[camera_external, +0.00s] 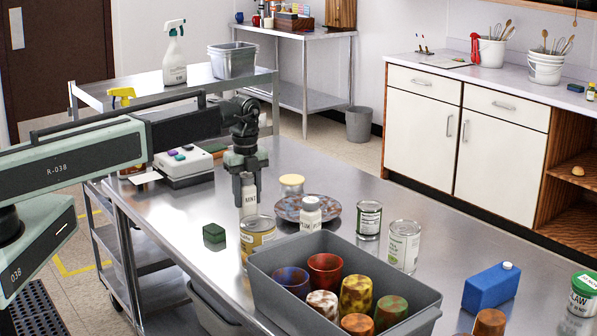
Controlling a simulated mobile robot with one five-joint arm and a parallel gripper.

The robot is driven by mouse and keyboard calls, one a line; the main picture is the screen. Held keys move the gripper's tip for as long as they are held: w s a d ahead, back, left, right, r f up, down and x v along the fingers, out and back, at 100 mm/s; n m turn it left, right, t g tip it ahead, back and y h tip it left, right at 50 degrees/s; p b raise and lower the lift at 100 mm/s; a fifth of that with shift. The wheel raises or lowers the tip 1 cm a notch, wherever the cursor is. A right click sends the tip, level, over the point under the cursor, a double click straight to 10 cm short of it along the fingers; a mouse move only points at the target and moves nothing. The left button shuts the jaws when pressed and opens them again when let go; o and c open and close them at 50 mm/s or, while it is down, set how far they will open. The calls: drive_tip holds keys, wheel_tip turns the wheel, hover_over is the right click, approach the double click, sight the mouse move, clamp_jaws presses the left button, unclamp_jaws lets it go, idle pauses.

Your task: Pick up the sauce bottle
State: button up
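My gripper (248,192) points straight down over the steel table, left of the middle of the view. A second white bottle with a pale cap (310,214) stands in front of a patterned plate (288,208). Which one is the sauce bottle is not clear from the labels.
A tan-labelled can (258,234) and a green block (214,232) are close in front of my gripper. A yellow-topped jar (291,185) is just right. A grey bin (345,252) of cups fills the front. Two cans (369,218) stand right of the plate.

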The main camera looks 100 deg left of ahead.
sight(246, 175)
clamp_jaws()
drive_tip(key=shift+r, duration=0.1)
wheel_tip(246, 175, up, 3)
drive_tip(key=p, duration=0.3)
drive_tip(key=shift+r+p, duration=0.2)
drive_tip(key=shift+p, duration=0.15)
drive_tip(key=s+d+r+p, duration=0.1)
drive_tip(key=s+d, duration=0.9)
drive_tip(key=d, duration=0.2)
drive_tip(key=shift+s+r, duration=0.2)
drive_tip(key=shift+s, duration=0.1)
drive_tip(key=w+a, duration=0.5)
drive_tip(key=w, duration=0.4)
drive_tip(key=w+a+n, duration=0.1)
drive_tip(key=w+a, duration=0.5)
drive_tip(key=w, duration=0.4)
drive_tip(key=w+a, duration=0.5)
drive_tip(key=w, duration=0.4)
drive_tip(key=shift+w+a+n, duration=0.3)
drive_tip(key=shift+w+a, duration=0.05)
drive_tip(key=shift+a, duration=0.05)
